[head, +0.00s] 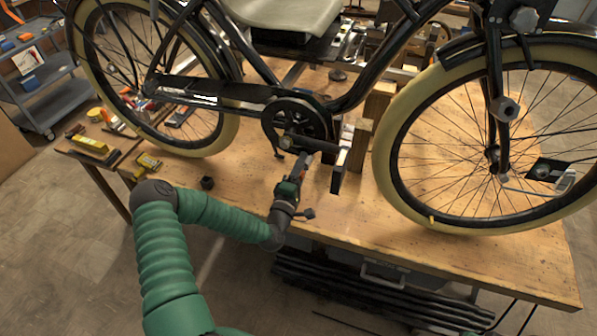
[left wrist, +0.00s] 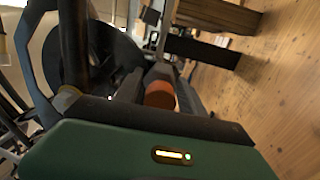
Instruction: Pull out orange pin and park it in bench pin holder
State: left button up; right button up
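The orange pin (left wrist: 160,94) shows in the left wrist view as a short round orange end, between the two dark fingers of my left gripper (left wrist: 158,88). I cannot tell whether the fingers touch it. In the head view, my left gripper (head: 299,167) is at the bike's crank area, beside a dark upright bracket (head: 339,170). The pin is mostly hidden there. My right gripper is out of view.
A black bike frame (head: 257,62) with cream tyres stands over the wooden bench (head: 345,225). Wooden blocks (head: 359,143) stand right of my gripper. A yellow tool (head: 148,163) and other tools lie at the bench's left. The front bench top is mostly clear.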

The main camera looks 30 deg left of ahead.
pick_arm(q)
jog(key=o, duration=0.5)
jog(key=shift+d, duration=0.15)
jog(key=shift+s, duration=0.1)
jog(key=shift+s+f, duration=0.1)
jog(key=shift+s, duration=0.25)
jog(key=shift+b+v, duration=1.35)
jog(key=shift+v, duration=6.6)
jog(key=shift+d, duration=0.1)
